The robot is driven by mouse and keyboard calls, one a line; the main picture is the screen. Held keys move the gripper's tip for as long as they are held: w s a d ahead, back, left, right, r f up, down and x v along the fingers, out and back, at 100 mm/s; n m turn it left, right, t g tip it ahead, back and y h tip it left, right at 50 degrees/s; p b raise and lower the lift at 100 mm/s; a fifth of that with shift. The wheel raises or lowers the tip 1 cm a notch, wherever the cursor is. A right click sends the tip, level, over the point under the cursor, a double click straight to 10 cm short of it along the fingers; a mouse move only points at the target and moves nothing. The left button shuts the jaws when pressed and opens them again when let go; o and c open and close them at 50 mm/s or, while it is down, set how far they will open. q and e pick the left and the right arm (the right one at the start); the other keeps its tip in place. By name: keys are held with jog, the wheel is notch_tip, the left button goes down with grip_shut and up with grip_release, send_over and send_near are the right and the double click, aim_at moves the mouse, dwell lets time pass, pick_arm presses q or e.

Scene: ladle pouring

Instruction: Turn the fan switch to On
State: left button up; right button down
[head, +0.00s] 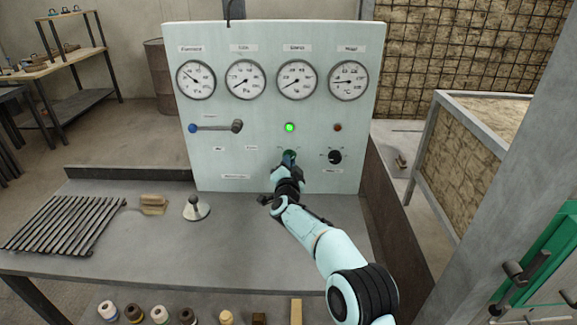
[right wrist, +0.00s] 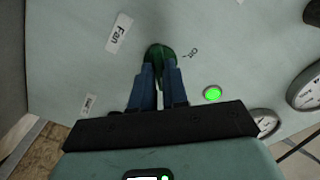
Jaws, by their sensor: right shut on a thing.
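The fan switch is a dark green round knob (right wrist: 157,50) on the pale panel (head: 262,180). In the head view a little of it shows past my gripper, below the lit green lamp (head: 289,127). My right gripper (head: 289,162) is at the panel. In the right wrist view its two blue fingers (right wrist: 158,68) are shut on the knob, one on each side. A "Fan" label (right wrist: 119,33) and a small "On" label (right wrist: 195,52) show near the knob. The fingers hide part of the knob. My left gripper is not in view.
The panel also carries several gauges (head: 297,79), a lever (head: 215,127), a dark red lamp (head: 338,127) and a black knob (head: 335,157). On the bench (head: 160,240) lie dark bars (head: 62,224), a brush (head: 153,204) and a cone-shaped thing (head: 195,210).

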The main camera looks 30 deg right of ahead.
jog(key=c, duration=1.1)
grip_release()
jog(key=shift+c, duration=0.2)
jog(key=v, duration=1.3)
jog(key=shift+s+b, duration=0.2)
jog(key=shift+b, duration=0.2)
